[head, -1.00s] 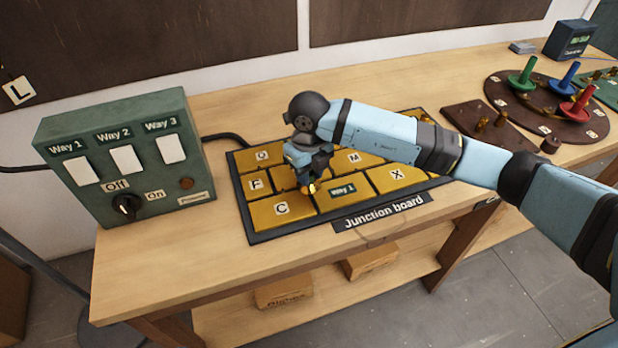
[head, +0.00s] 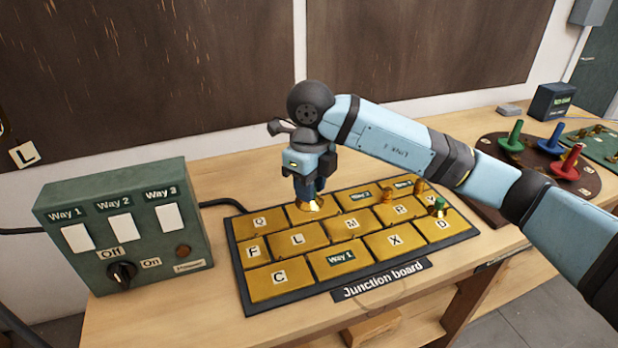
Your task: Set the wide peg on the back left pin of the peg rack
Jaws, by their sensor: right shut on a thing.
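My right gripper (head: 307,192) is over the back of the junction board (head: 290,292), next to the Q plate, fingers pointing down. It is shut on a brass-coloured piece (head: 305,206), mostly hidden by the fingers; its full shape, and whether it is the wide peg, I cannot tell. The piece is low over the board; whether it touches is unclear. No peg rack is labelled in view. A dark brown plate (head: 484,212), partly behind my right arm, and a green plate (head: 606,147) with brass pins at the far right are possible racks. My left gripper is not in view.
Brass pieces (head: 419,187) and a green-topped one (head: 438,206) stand on the board's right part. A round brown board (head: 490,146) carries green (head: 515,135), blue (head: 553,137) and red (head: 571,161) pegs. A green switch box (head: 75,208) stands left of the board.

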